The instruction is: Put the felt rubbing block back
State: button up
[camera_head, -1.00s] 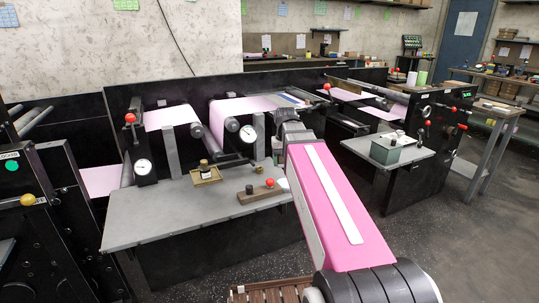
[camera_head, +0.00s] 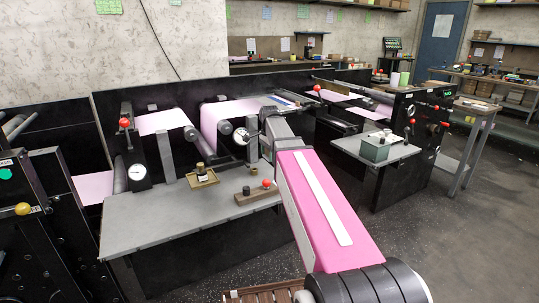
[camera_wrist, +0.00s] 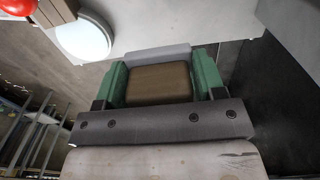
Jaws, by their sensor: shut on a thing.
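In the wrist view my gripper (camera_wrist: 158,72) has green fingers on both sides of a brown block with a light grey strip along its far edge, apparently the felt rubbing block (camera_wrist: 158,84). The fingers are shut on it. In the head view my pink arm reaches to the far right side of the grey table (camera_head: 150,222), by the rollers. My wrist hides the gripper and the block there. Where the block touches anything cannot be told.
A dial gauge (camera_head: 241,136) is close to my wrist. A green box (camera_head: 375,151) stands on the right table. The table's left part is clear.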

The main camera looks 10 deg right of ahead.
aim_at(270, 175)
jog(key=shift+f, duration=3.5)
jog(key=shift+f, duration=0.55)
jog(key=o, duration=1)
jog(key=shift+c, duration=0.2)
